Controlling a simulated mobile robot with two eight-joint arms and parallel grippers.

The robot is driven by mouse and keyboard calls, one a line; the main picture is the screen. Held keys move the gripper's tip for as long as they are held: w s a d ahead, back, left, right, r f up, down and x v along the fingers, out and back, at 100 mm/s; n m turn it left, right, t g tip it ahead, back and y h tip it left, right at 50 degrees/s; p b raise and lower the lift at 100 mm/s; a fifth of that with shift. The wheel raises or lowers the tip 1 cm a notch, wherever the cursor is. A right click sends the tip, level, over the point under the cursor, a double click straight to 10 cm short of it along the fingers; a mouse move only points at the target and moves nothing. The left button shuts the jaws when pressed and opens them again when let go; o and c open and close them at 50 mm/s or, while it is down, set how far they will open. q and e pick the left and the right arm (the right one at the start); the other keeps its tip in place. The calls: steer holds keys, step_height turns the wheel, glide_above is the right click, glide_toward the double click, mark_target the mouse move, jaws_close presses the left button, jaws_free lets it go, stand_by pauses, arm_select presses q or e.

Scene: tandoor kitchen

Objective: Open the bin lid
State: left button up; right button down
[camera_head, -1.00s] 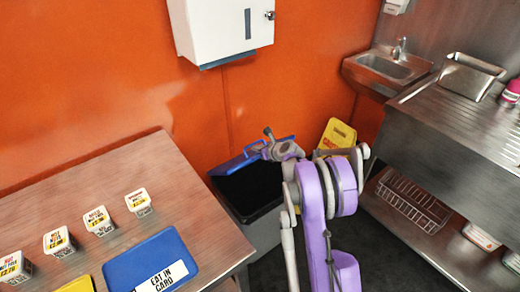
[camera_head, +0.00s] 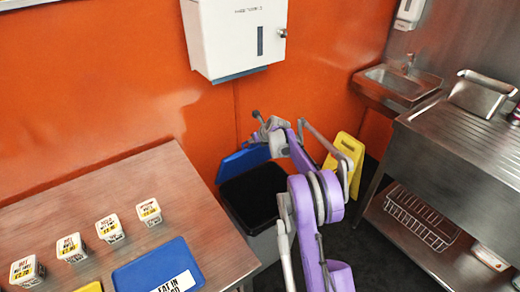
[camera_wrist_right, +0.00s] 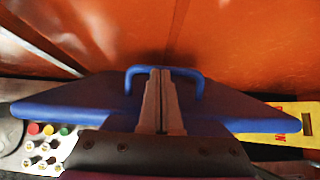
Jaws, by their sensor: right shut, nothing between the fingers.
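The bin (camera_head: 235,224) stands against the orange wall, between the wooden table and the sink unit. Its blue lid (camera_head: 240,163) is raised and tilted back towards the wall, and the dark inside of the bin shows. My right gripper (camera_head: 262,136) is at the lid's upper edge. In the right wrist view the shut, empty fingers (camera_wrist_right: 160,78) lie over the blue lid (camera_wrist_right: 75,100), with their tips at the lid's loop handle (camera_wrist_right: 195,82). Whether they touch it is unclear. My left gripper is out of view.
A white dispenser (camera_head: 232,35) hangs above the bin. A yellow floor sign (camera_head: 347,150) stands right of it. A steel sink unit (camera_head: 465,145) fills the right side.

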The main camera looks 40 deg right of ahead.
steer(key=w+r+g+p, duration=0.1)
steer(key=w+p, duration=0.2)
steer(key=w, duration=0.3)
steer(key=shift+d+r, duration=0.2)
stand_by(0.4)
